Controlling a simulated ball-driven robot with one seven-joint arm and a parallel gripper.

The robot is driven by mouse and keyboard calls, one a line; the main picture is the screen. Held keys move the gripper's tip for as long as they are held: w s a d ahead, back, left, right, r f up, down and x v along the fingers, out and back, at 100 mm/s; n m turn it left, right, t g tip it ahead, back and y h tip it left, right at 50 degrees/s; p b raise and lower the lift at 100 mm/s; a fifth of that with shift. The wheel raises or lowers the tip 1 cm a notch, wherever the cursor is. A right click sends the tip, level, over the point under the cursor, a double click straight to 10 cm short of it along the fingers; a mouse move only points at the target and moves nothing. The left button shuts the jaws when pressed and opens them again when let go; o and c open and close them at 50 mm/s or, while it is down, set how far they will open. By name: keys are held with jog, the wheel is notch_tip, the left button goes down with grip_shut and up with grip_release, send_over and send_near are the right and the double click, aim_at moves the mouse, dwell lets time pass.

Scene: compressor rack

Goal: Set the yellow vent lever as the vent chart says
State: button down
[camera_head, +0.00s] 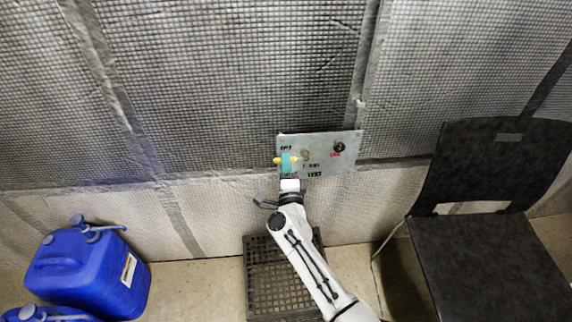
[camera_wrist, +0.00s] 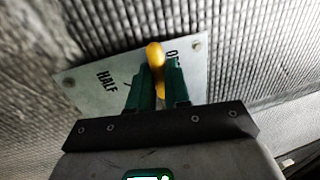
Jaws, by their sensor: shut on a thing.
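A grey vent panel (camera_head: 345,166) is fixed to the quilted wall and also shows in the wrist view (camera_wrist: 92,78). My gripper (camera_head: 287,160), with green fingers, is at its left part. The yellow vent lever (camera_head: 278,160) shows on both sides of the fingers in the head view. In the wrist view, my gripper (camera_wrist: 157,88) is shut on the lever (camera_wrist: 155,55), whose rounded yellow end sticks out between the fingers. The label HALF is readable left of the fingers; a label starting with O is partly hidden. The lever's exact setting is unclear. I see no readable vent chart.
A black knob (camera_head: 340,147) with red lettering is at the panel's right. Blue canisters (camera_head: 85,270) stand on the floor at left. A black chair (camera_head: 490,240) stands at right. A dark grated crate (camera_head: 262,285) is below the panel, partly behind my arm.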

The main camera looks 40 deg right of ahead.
jog(key=c, duration=1.1)
grip_release()
jog(key=p+v, duration=0.1)
jog(key=v, duration=0.9)
jog(key=shift+s+a+f+p, duration=0.1)
jog(key=shift+s+a+p, duration=0.15)
jog(key=shift+s+p, duration=0.05)
